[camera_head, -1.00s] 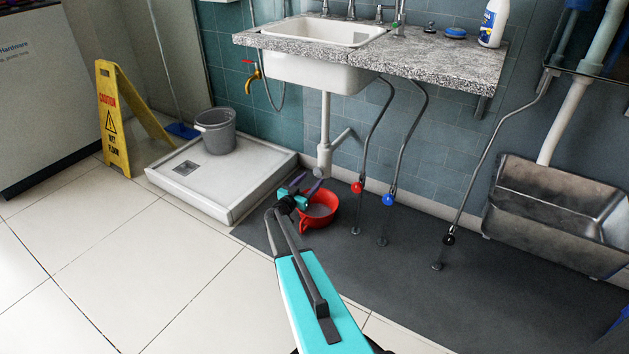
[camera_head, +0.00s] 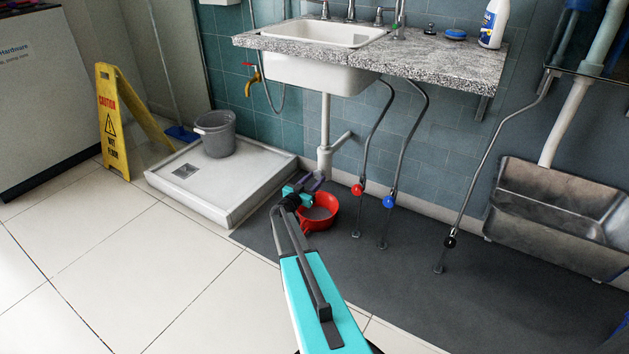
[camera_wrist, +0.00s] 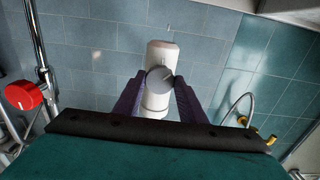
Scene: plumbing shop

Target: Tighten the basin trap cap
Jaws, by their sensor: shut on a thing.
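The white basin trap (camera_head: 324,160) hangs under the sink on its pipe, above the red bowl. In the wrist view the trap (camera_wrist: 161,56) is upright in the middle, with the round grey basin trap cap (camera_wrist: 160,80) facing me. My gripper (camera_wrist: 160,84) has its purple fingers on the left and right sides of the cap, shut on it. In the head view my gripper (camera_head: 318,179) is at the lower end of the trap. The cap is hidden behind it there.
A red bowl (camera_head: 332,222) stands on the dark mat just below my gripper. Hoses with a red valve (camera_head: 357,189) and a blue valve (camera_head: 388,201) run down close on the right. A shower tray (camera_head: 215,205) with a grey bucket (camera_head: 215,139) lies to the left.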

